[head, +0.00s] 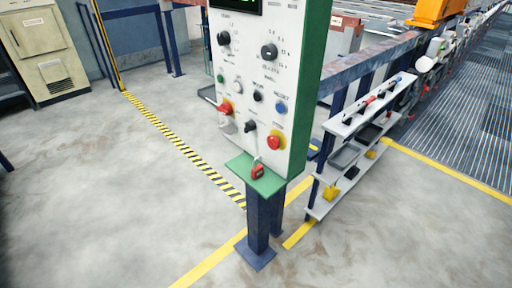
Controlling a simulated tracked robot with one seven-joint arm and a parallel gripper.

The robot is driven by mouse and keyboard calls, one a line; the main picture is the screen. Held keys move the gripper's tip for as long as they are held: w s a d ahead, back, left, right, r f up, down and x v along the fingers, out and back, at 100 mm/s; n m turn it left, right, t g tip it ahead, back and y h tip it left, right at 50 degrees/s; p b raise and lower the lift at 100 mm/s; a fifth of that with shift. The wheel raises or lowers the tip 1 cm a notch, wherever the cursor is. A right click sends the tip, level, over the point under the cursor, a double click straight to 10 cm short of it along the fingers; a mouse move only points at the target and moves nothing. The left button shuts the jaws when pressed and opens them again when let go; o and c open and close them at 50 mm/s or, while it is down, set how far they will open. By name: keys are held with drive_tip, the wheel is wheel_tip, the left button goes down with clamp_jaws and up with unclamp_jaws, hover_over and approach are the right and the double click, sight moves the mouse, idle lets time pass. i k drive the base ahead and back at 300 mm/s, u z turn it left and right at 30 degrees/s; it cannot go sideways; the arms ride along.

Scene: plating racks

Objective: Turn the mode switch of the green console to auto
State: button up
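The green console (313,85) stands in the middle of the head view on a dark blue post (258,222). Its pale front panel (242,95) faces me and carries several controls. Black rotary knobs sit at the upper left (224,38) and upper right (269,52), and a black lever-like switch (250,127) sits lower down. The labels are too small to read, so I cannot tell which control is the mode switch or where it points. A red round button on yellow (275,141) is at the lower right. My gripper is not in view.
A shelf rack (345,160) with tools and bins stands right of the console. A beige cabinet (42,52) is at far left. The floor (110,190) at left and front is clear.

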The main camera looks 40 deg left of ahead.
sight(251, 126)
drive_tip(key=z, duration=0.9)
drive_tip(key=i, duration=0.1)
drive_tip(key=u, duration=2.5)
drive_tip(key=k, duration=0.9)
drive_tip(key=u, duration=0.2)
drive_tip(key=i, duration=0.9)
drive_tip(key=z, duration=0.1)
